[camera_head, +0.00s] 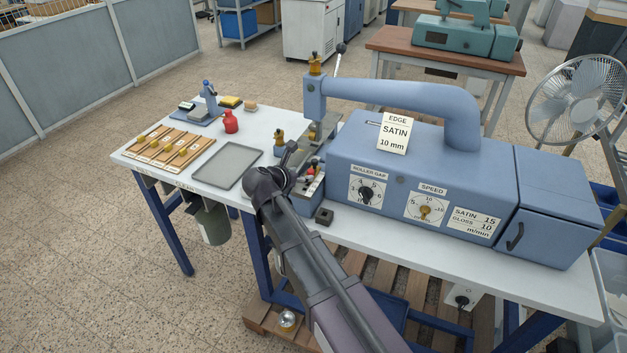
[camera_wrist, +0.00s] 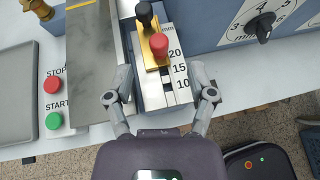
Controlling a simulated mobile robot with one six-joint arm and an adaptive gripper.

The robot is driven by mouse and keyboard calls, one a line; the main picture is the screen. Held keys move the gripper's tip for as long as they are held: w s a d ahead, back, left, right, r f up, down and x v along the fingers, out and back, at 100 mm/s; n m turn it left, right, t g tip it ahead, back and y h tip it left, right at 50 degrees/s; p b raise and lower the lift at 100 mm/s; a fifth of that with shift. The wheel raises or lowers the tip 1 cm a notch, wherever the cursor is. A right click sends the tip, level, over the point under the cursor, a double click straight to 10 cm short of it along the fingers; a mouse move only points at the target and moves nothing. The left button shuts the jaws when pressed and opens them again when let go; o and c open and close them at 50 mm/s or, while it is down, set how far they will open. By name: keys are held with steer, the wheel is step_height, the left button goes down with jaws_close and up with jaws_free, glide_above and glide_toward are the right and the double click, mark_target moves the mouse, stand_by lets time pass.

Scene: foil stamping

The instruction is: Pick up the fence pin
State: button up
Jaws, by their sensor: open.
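In the wrist view a brass fence slide (camera_wrist: 151,53) sits on a white scale plate marked 10, 15 and 20 mm (camera_wrist: 180,83). It carries a red-knobbed pin (camera_wrist: 160,46) and a black knob (camera_wrist: 144,13). The red-knobbed one looks like the fence pin, but no label confirms this. My gripper (camera_wrist: 160,75) is open and empty. Its fingers stand apart on either side of the scale plate, with the red knob ahead between them, and neither touches it. In the head view my gripper (camera_head: 288,160) is beside the press's front left corner, partly hiding the scale and pin.
The blue machine (camera_head: 450,150) stands right of my gripper. A STOP button (camera_wrist: 52,84) and START button (camera_wrist: 54,121) lie left of the scale. A grey tray (camera_head: 228,165), red bottle (camera_head: 231,122) and wooden rack (camera_head: 170,148) stand left on the table.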

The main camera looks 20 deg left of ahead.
mark_target(309, 172)
steer(key=shift+w+d+f, duration=0.1)
steer(key=shift+w+f, duration=0.1)
steer(key=shift+w, duration=0.15)
steer(key=shift+b+x, duration=1.35)
steer(key=shift+x, duration=1.25)
jaws_close()
